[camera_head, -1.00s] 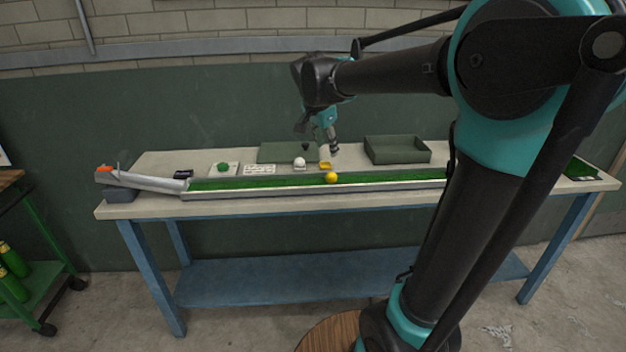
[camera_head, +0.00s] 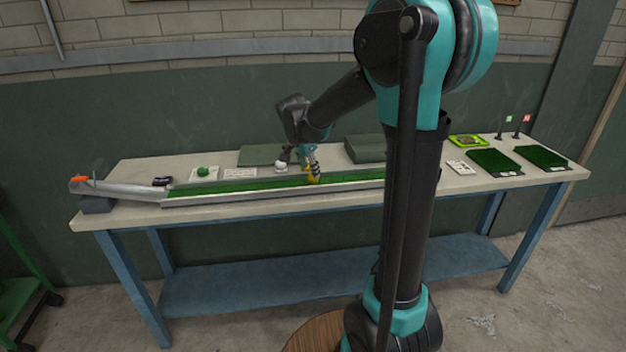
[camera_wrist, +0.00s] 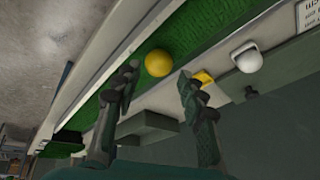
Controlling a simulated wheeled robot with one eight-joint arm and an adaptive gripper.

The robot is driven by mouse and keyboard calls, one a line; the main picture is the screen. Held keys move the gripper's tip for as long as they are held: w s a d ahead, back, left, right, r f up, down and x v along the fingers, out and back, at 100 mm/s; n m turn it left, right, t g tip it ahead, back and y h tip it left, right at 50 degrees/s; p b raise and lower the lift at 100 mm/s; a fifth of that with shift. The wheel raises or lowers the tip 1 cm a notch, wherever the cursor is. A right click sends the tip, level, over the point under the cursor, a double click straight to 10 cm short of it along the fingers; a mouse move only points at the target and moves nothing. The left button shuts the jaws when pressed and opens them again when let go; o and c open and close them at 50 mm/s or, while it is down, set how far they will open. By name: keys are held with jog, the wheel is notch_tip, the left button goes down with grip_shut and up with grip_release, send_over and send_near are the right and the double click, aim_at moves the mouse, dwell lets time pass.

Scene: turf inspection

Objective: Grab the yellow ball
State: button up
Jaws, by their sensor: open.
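The yellow ball (camera_wrist: 158,63) rests on the green turf of a long channel (camera_wrist: 185,35) in the wrist view. My gripper (camera_wrist: 160,85) is open, and its two fingers stand apart with the ball just beyond and between their tips. No contact with the ball shows. In the head view my gripper (camera_head: 313,172) is down over the turf channel (camera_head: 240,186). There the yellow ball (camera_head: 314,180) is partly hidden by the fingers.
A white ball (camera_head: 281,166) on a stand and a small yellow piece (camera_wrist: 203,77) lie behind the channel. A dark green tray (camera_head: 365,148) stands at the back. A grey ramp (camera_head: 125,190) is at the left end; turf squares (camera_head: 495,162) lie at the right.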

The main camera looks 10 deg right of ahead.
jog(key=x, duration=0.4)
jog(key=shift+w+d+f, duration=0.1)
jog(key=shift+d+f, duration=0.05)
jog(key=shift+f, duration=0.25)
jog(key=shift+c, duration=0.4)
jog(key=c, duration=0.7)
